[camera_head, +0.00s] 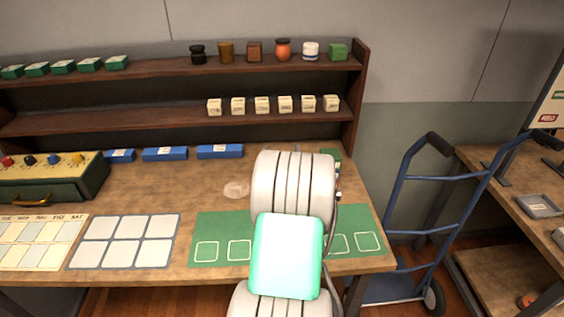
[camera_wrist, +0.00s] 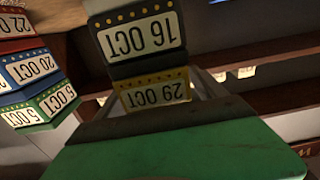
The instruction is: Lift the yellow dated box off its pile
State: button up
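The yellow dated box (camera_wrist: 155,92), labelled 29 OCT, shows in the middle of the wrist view. It appears directly below a black dated box (camera_wrist: 140,38) labelled 16 OCT, and the two look to touch. Pale grey surfaces flank the yellow box, but I cannot tell whether they are my fingers. A dark edge and a large green surface fill the lower part of the wrist view close to the camera. In the head view my arm hides my gripper and the pile, so neither the finger opening nor any contact can be read.
Red (camera_wrist: 18,30), blue (camera_wrist: 30,75) and green (camera_wrist: 42,106) dated boxes stand close at the left in the wrist view. The shelf (camera_head: 180,68) lines the table's back. A calendar board (camera_head: 35,243) and white-square mat (camera_head: 125,242) lie left; a blue hand truck (camera_head: 440,177) stands right.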

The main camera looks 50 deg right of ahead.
jog(key=c, duration=1.5)
jog(key=shift+r, duration=0.1)
